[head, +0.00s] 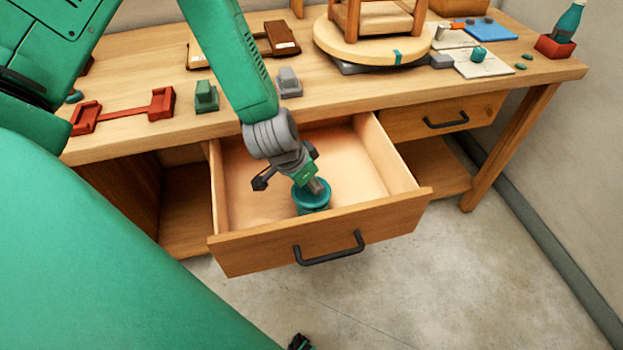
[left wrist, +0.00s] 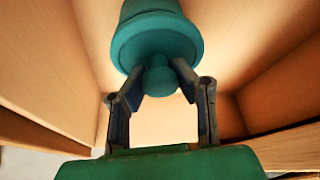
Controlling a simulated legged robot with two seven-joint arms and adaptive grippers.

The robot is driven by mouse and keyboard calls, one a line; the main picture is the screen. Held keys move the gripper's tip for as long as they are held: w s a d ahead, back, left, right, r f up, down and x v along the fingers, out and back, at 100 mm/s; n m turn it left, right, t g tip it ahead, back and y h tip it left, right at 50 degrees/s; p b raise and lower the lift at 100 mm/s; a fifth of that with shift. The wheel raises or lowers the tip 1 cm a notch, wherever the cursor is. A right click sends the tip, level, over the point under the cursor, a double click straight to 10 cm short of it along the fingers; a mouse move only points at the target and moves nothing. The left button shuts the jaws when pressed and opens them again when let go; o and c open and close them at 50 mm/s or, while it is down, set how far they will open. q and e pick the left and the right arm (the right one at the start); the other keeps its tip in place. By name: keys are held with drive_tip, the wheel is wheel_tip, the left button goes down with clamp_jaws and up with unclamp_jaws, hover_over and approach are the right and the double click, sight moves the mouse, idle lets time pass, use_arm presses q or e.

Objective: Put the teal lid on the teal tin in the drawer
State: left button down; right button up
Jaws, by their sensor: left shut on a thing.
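The open drawer (head: 318,238) holds the teal tin (head: 312,209), which stands near the drawer's front wall. The teal lid (head: 310,190) is on or just above the tin's mouth. I cannot tell if it is fully seated. My left gripper (head: 317,187) points down into the drawer and is shut on the lid's knob. In the left wrist view, the fingers (left wrist: 159,82) pinch the round knob from both sides. The lid's wide rim (left wrist: 155,42) hides most of the tin behind it. My right gripper is not identifiable.
On the bench are a red bracket (head: 122,112), a green block (head: 206,97), a grey block (head: 289,82) and a round turntable (head: 370,46) bearing a wooden seat.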

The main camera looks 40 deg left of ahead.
use_arm(q)
drive_tip(key=shift+a+f, duration=0.25)
drive_tip(key=shift+a, duration=0.15)
drive_tip(key=c, duration=1.6)
unclamp_jaws()
drive_tip(key=shift+a, duration=0.1)
drive_tip(key=o, duration=0.4)
drive_tip(key=shift+d, duration=0.2)
drive_tip(key=shift+o, duration=1.4)
drive_tip(key=shift+d, duration=0.1)
use_arm(e)
drive_tip(key=shift+a, duration=0.1)
